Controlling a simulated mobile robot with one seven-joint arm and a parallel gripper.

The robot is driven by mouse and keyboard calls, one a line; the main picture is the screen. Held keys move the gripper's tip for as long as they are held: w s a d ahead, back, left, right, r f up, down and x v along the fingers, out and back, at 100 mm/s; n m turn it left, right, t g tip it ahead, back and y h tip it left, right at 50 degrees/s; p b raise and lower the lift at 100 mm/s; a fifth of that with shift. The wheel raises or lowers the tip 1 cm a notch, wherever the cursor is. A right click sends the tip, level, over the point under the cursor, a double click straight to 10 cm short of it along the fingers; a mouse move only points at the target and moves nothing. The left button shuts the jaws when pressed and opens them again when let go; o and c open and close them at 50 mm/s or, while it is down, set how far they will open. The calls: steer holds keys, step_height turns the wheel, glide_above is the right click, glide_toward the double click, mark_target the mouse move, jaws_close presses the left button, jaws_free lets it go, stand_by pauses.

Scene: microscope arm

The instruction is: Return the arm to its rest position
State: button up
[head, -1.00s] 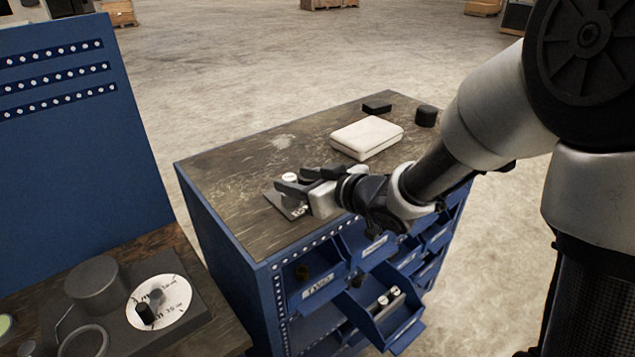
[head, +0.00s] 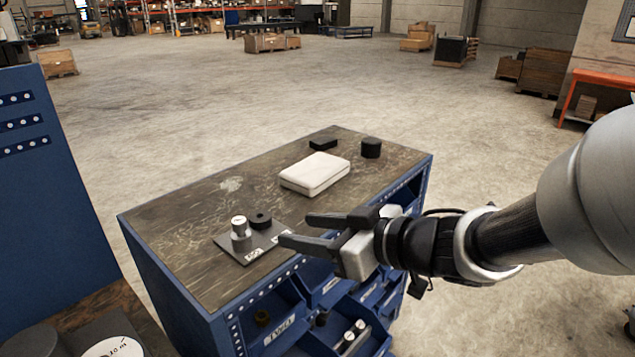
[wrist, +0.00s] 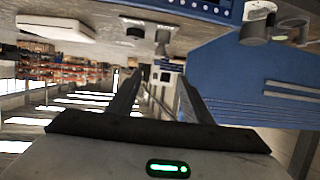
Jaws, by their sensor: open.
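My gripper (head: 302,230) is open, with nothing seen between its two dark fingers. In the head view it is in front of the cabinet's wooden top (head: 190,228) near the front edge, its fingers pointing left. A dark flat plate (head: 236,256) lies on the top just left of the fingertips. It carries a white-topped cylinder (head: 240,228) and a black round piece (head: 260,219). In the wrist view the two fingers (wrist: 152,95) stand apart and the scene appears turned over.
A white case (head: 315,175), a black block (head: 323,143) and a black cylinder (head: 371,148) sit farther back on the top. Open blue drawers (head: 345,338) jut out below my gripper. A blue panel (head: 50,210) stands at left. Open floor (head: 270,90) lies beyond.

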steer(key=shift+r, duration=0.1)
steer(key=w+d+r+m+t+h+p, duration=0.1)
steer(key=w+d+r+m+t+h, duration=0.1)
steer(key=d+r+m+h, duration=0.5)
steer(key=w+d+r+t+h+p, duration=0.15)
steer(key=d+h, duration=0.25)
steer(key=d, duration=0.6)
steer(key=s+d+f+m+g+h+p, duration=0.1)
steer(key=s+d+m+g+h, duration=0.1)
steer(key=s+d+m, duration=0.3)
steer(key=s+a+f+g+y, duration=0.1)
steer(key=s+a+g, duration=0.1)
steer(key=s, duration=0.4)
steer(key=s+a+f+n+g+p, duration=0.1)
steer(key=s+a+g, duration=0.1)
steer(key=s, duration=0.4)
steer(key=shift+a+f+y, duration=0.4)
steer(key=shift+a, duration=0.4)
steer(key=shift+c, duration=0.5)
